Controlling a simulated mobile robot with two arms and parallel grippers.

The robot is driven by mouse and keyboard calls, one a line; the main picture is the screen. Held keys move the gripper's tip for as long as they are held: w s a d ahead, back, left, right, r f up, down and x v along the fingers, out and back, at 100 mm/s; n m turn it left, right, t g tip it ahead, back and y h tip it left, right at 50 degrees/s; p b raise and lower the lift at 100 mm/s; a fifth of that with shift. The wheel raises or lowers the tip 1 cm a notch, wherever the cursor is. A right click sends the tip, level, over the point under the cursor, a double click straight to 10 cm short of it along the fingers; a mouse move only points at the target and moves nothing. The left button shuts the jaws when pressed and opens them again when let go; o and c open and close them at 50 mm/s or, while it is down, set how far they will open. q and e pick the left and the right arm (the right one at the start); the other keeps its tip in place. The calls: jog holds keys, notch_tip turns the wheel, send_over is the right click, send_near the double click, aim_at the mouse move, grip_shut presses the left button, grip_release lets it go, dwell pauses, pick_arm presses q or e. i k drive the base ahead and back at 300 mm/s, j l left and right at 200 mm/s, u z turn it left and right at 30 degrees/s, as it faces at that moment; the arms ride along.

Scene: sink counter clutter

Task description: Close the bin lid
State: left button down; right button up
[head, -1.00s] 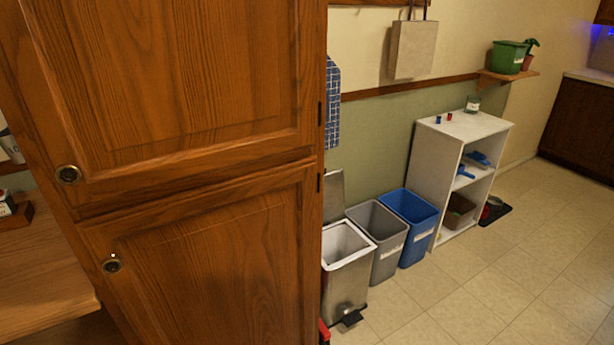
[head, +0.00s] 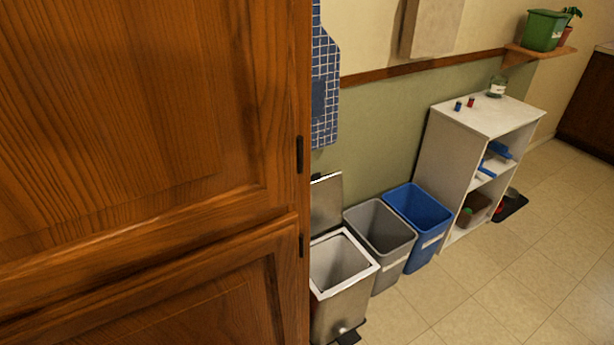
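A metal pedal bin (head: 340,312) with a pale rim stands on the floor just right of the wooden cabinet, partly hidden by the cabinet's edge. Its lid (head: 327,203) is open and stands upright at the back of the bin, against the wall side. The inside of the bin is visible and looks empty. A dark pedal (head: 349,338) shows at its foot, cut by the lower edge of the picture. Neither of my grippers is in view.
A tall wooden cabinet (head: 150,120) blocks the left half. A grey bin (head: 380,238) and a blue bin (head: 419,214) stand right of the metal bin, then a white shelf unit (head: 450,160). A checked blue cloth (head: 326,95) hangs above. Tiled floor (head: 520,270) is free at right.

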aim_at(326, 212)
jog(key=l+u, duration=0.15)
jog(key=u, duration=0.25)
jog(key=i+l+u, duration=0.1)
jog(key=u, duration=0.3)
jog(key=l+u, duration=0.25)
jog(key=u, duration=0.2)
jog(key=l+u, duration=0.2)
jog(key=u, duration=0.2)
jog(key=l+u, duration=0.15)
jog(key=u, duration=0.25)
